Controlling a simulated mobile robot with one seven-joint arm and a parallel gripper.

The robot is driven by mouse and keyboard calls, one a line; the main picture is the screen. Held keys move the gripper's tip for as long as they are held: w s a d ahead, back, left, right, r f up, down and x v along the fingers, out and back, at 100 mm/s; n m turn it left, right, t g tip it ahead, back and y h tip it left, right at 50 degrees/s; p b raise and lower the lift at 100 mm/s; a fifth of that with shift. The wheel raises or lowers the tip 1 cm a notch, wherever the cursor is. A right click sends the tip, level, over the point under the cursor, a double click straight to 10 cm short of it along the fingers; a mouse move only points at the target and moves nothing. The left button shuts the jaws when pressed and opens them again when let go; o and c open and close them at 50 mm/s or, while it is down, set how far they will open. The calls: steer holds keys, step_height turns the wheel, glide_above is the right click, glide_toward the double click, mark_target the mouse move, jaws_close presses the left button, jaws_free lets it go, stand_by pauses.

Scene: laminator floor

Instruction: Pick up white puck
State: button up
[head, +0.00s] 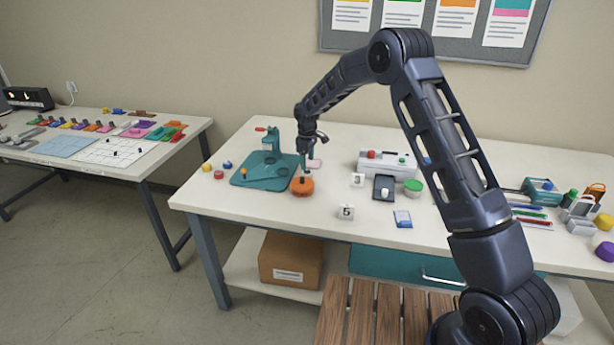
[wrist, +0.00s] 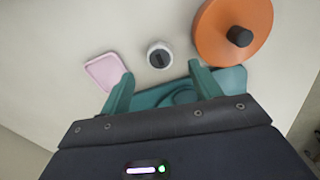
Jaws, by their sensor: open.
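In the wrist view a small round white puck (wrist: 153,47) with a dark slot-like mark on top lies on the pale table. It sits beyond my fingertips, roughly between their lines, and apart from them. My gripper (wrist: 158,82) is open and empty, with its two green fingers spread. In the head view my gripper (head: 306,150) hangs over the table beside the green press. I cannot make out the white puck there.
An orange disc (wrist: 215,30) with a black knob lies right of the puck, and a pink pad (wrist: 105,70) lies left. The green press (head: 262,172) stands beside my gripper. A grey box (head: 386,163) with buttons stands to the right. The table's front left is mostly clear.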

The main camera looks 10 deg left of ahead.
mark_target(307, 172)
steer(key=shift+a+f, duration=0.1)
steer(key=shift+f, duration=2.7)
steer(key=c, duration=1.1)
steer(key=shift+r, duration=0.15)
